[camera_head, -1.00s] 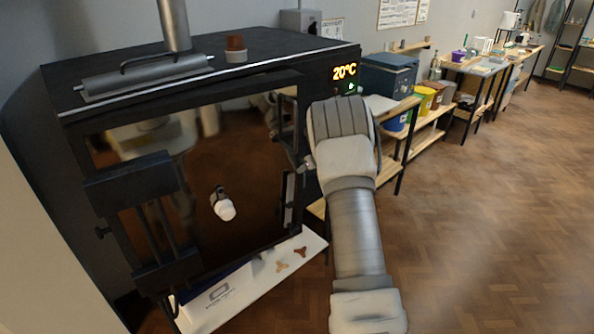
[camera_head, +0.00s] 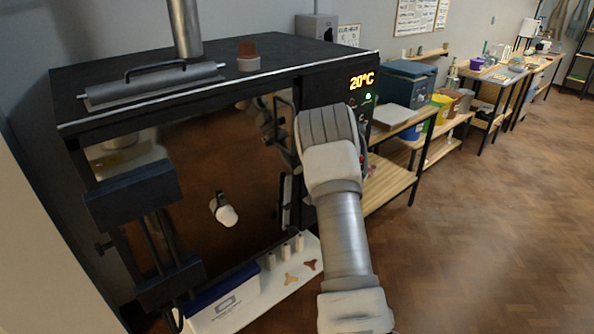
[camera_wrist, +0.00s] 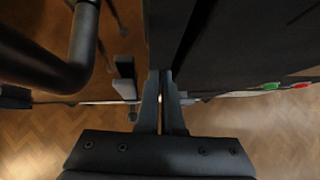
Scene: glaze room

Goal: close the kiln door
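The black kiln (camera_head: 230,55) stands at the left of the head view, with a lit 20°C display on its right front. Its dark glossy door (camera_head: 190,190) covers most of the front, with bulky hinge brackets (camera_head: 140,200) at left. The door looks nearly flush with the front; whether it is fully shut I cannot tell. A black bar handle (camera_head: 285,135) is at the door's right side; a curved black bar also shows in the wrist view (camera_wrist: 85,45). My gripper (camera_wrist: 160,75) has its fingers together, empty, beside the door's edge. My wrist hides the fingers in the head view.
A white low shelf (camera_head: 255,300) below the kiln holds a blue-and-white box (camera_head: 225,300) and small kiln props. Wooden benches (camera_head: 390,185) with bins and a blue-grey box (camera_head: 410,85) line the wall at right. The wood floor (camera_head: 480,220) is open at right.

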